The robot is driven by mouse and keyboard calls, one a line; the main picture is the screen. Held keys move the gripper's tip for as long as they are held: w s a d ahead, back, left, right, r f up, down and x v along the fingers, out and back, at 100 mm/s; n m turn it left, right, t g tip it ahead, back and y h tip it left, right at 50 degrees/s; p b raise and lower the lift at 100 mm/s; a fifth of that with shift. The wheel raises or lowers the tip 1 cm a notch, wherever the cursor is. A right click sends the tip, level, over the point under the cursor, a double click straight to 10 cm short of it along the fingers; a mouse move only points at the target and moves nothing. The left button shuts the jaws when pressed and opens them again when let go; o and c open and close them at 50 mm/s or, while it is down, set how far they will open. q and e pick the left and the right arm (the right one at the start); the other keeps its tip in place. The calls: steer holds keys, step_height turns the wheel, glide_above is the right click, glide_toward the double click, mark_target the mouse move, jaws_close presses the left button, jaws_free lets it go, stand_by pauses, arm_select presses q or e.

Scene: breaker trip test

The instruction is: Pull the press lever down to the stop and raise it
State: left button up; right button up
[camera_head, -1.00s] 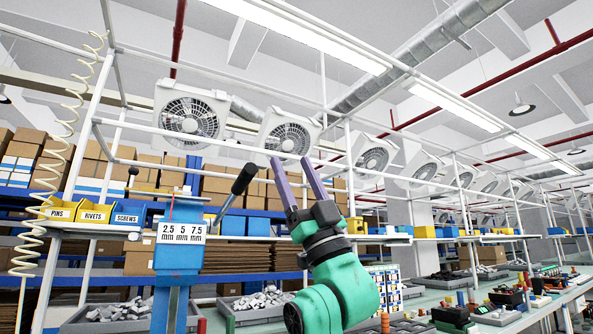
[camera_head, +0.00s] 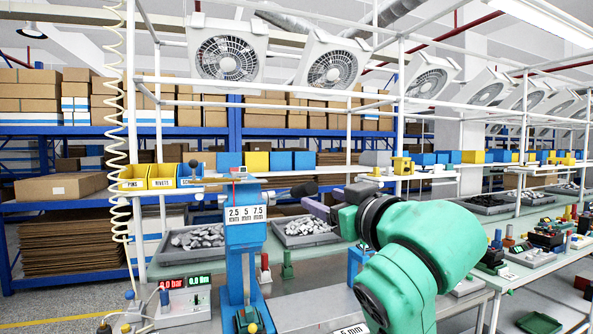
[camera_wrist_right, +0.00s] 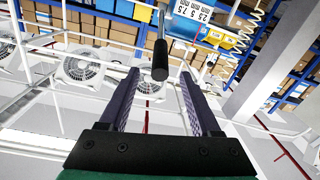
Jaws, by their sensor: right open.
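The press (camera_head: 246,236) is a blue column with a white 2.5 / 5 / 7.5 mm label. Its lever (camera_head: 303,190) has a dark round handle that sticks out to the right of the press head and looks about level in the head view. My right gripper (camera_head: 324,203), with purple fingers, is at the handle's outer end. In the right wrist view, the black handle (camera_wrist_right: 160,58) lies between the tips of the spread fingers (camera_wrist_right: 160,84), with gaps on both sides. The right arm partly hides the fingers in the head view. My left gripper is not in view.
Yellow bins (camera_head: 163,176) are on the shelf at left. A white coiled hose (camera_head: 117,120) hangs at left.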

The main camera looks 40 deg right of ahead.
mark_target(314, 191)
steer(key=p+x, duration=0.1)
steer(key=x, duration=0.1)
steer(key=p+x, duration=0.1)
steer(key=x, duration=0.1)
steer(key=shift+r+p, duration=0.4)
steer(key=x, duration=0.2)
steer(key=p+x, duration=0.1)
steer(key=x, duration=0.4)
steer(key=shift+w+d+f+p, duration=0.1)
steer(key=shift+w+f+p, duration=0.15)
steer(key=shift+w+p, duration=0.15)
steer(key=shift+w+d+f, duration=0.1)
steer(key=shift+w+d, duration=0.05)
steer(key=shift+w, duration=0.2)
steer(key=shift+s, duration=0.1)
jaws_close()
